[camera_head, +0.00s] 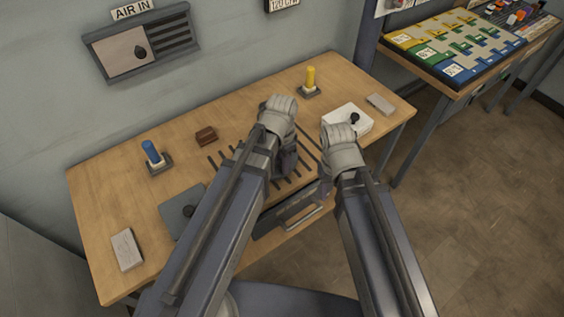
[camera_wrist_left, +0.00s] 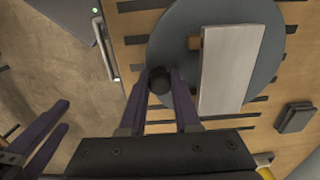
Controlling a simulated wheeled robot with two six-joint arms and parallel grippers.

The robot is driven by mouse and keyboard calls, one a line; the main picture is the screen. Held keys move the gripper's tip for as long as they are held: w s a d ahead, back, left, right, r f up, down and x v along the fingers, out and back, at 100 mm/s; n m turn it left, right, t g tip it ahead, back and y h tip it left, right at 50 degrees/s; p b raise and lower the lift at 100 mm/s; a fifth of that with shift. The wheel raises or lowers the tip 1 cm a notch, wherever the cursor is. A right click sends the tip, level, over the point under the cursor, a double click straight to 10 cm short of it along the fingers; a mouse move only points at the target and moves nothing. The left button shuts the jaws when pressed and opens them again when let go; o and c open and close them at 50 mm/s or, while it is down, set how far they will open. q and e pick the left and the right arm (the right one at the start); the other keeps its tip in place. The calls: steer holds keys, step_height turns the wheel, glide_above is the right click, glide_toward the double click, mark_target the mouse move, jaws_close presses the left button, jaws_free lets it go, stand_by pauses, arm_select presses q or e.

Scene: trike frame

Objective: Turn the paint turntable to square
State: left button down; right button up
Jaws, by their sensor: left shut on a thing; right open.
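The paint turntable is a round grey disc (camera_wrist_left: 267,75) in the left wrist view. A pale flat panel (camera_wrist_left: 230,70) lies across it, slightly tilted relative to the dark slots, with a small brown block at its edge. A black knob (camera_wrist_left: 160,81) stands at the disc's rim. My left gripper (camera_wrist_left: 166,78) is shut on this knob. In the head view my left gripper (camera_head: 286,165) is over the bench middle and my arms hide the turntable. My right gripper (camera_head: 325,190) is open and empty near the bench's front edge; it also shows in the left wrist view (camera_wrist_left: 62,118).
A metal handle (camera_head: 303,217) is at the front edge.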

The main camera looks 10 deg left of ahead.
stand_by(0.3)
arm_select(q)
steer(key=c, duration=0.6)
jaws_free()
step_height(320, 180, up, 8)
steer(key=p, duration=0.8)
steer(key=shift+f, duration=0.1)
steer(key=shift+s, duration=0.1)
